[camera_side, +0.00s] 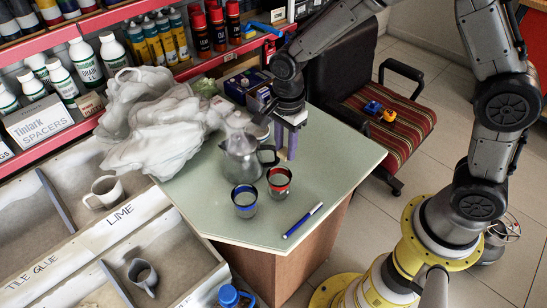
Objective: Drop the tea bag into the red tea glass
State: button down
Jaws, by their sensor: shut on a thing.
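The red tea glass (279,181), a clear glass with a red rim, stands upright on the pale green counter top (330,160). My gripper (286,154) points down just behind and above the red glass, to the right of a grey metal pot (240,157). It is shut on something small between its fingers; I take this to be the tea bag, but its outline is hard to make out. No other tea bag shows on the counter. A similar glass with a blue rim (245,201) stands just left of the red one.
A dark blue box (243,86) stands behind the pot. A large pale crumpled mass (160,118) covers the counter's left side. A blue-and-white pen (303,220) lies at the front. A striped chair (395,125) stands at the right. The counter's right part is clear.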

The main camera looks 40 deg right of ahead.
aim_at(285, 151)
jog(key=shift+f, duration=2.9)
jog(key=c, duration=0.5)
grip_release()
notch_tip(285, 151, up, 14)
jog(key=shift+f, duration=0.1)
